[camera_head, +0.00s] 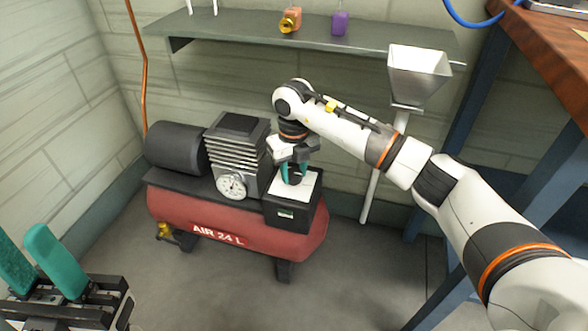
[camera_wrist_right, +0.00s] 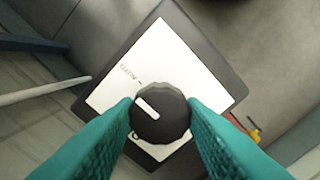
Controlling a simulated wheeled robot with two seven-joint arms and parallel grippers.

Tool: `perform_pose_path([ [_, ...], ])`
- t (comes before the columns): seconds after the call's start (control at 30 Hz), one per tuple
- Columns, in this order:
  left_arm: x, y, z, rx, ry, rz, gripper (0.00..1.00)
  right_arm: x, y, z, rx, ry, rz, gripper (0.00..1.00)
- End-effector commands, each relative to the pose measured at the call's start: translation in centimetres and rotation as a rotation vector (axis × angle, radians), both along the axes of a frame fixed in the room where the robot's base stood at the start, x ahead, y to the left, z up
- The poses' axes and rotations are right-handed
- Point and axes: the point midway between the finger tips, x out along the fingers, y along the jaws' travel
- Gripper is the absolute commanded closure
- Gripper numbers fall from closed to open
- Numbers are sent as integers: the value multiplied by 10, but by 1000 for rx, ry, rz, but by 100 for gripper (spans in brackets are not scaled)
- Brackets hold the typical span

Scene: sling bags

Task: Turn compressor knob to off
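The red air compressor (camera_head: 225,222) stands on the floor with a dark control box (camera_head: 290,215) at its right end. The box has a white top plate (camera_wrist_right: 117,95). A round black knob (camera_wrist_right: 160,112) with a white pointer line sits on the plate; the line slants toward upper left in the wrist view. My left gripper (camera_head: 20,242) is open and empty at lower left.
A pressure gauge (camera_head: 231,186), ribbed pump (camera_head: 238,145) and black motor (camera_head: 176,147) are left of the box. A wall shelf (camera_head: 350,40) hangs behind my right arm. A grey funnel (camera_head: 418,72) and a wooden bench (camera_head: 555,50) are at right. Floor in front is clear.

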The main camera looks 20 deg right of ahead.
Motion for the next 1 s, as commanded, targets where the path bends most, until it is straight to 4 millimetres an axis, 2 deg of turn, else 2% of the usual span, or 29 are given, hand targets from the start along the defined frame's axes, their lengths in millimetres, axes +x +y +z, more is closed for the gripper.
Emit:
perform_pose_path([
  [0.03,0,0,0,0,0,0,64,0,0,0,0,0,0,72],
  [0.1,0,0,0,0,0,0,64,0,0,0,0,0,0,84],
  [0.13,0,0,0,0,0,0,64,0,0,0,0,0,0,86],
  [0.37,0,0,1,0,2,0,64,0,0,1,0,0,21,86],
  [0.57,-3,1,5,-4,7,-1,64,0,-1,2,-2,1,105,86],
  [0.9,-7,1,-5,-1,76,-6,64,0,-1,3,-1,1,393,86],
  [1.0,-6,1,-2,0,79,-6,64,0,0,2,-1,0,489,86],
])
